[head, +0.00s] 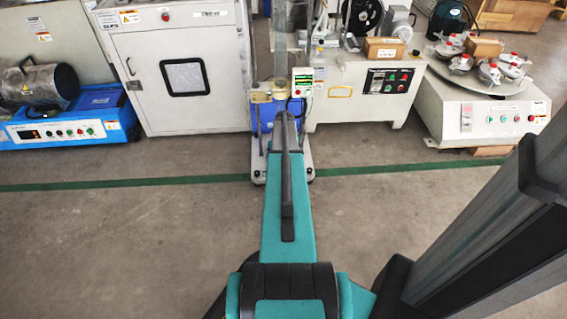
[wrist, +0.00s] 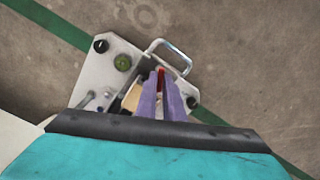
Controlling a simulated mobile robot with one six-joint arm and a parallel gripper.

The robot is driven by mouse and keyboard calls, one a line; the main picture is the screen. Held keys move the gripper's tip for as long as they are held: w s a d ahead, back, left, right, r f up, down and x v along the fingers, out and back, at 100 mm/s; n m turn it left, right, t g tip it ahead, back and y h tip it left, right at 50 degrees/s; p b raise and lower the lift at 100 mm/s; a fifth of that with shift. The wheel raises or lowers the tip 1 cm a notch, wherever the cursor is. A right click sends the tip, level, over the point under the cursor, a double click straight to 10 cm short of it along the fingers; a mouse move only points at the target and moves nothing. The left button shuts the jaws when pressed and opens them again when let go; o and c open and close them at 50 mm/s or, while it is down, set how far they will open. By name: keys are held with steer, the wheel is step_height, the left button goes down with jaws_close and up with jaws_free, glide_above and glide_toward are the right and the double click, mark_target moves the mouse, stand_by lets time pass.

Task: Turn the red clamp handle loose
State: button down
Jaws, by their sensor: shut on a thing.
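The red clamp handle (wrist: 161,74) shows as a thin red strip between my gripper's fingertips in the wrist view. My gripper (wrist: 161,80) has two purple fingers closed on it from either side. Most of the handle is hidden by the fingers. The clamp stands over a light grey base plate (wrist: 88,77) of a small testing machine. In the head view the machine (head: 257,130) stands straight ahead, with a blue body and a pale base. My arm covers its middle there, so the handle and my gripper are hidden.
A bent metal bar (wrist: 165,45) rises close beside my fingertips. A white cabinet (head: 140,70) stands left of the machine, another machine (head: 345,95) right. The floor in front is clear.

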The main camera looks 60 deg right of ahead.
steer(key=shift+s+d+n+p, duration=0.2)
steer(key=shift+n+p, duration=0.35)
steer(key=shift+n, duration=0.45)
steer(key=shift+n+p, duration=1.1)
steer(key=shift+n, duration=1.6)
steer(key=shift+n+p, duration=1.3)
steer(key=shift+n, duration=1.4)
steer(key=c, duration=2.1)
jaws_free()
steer(key=shift+w, duration=0.1)
steer(key=shift+a, duration=0.1)
steer(key=shift+r, duration=0.15)
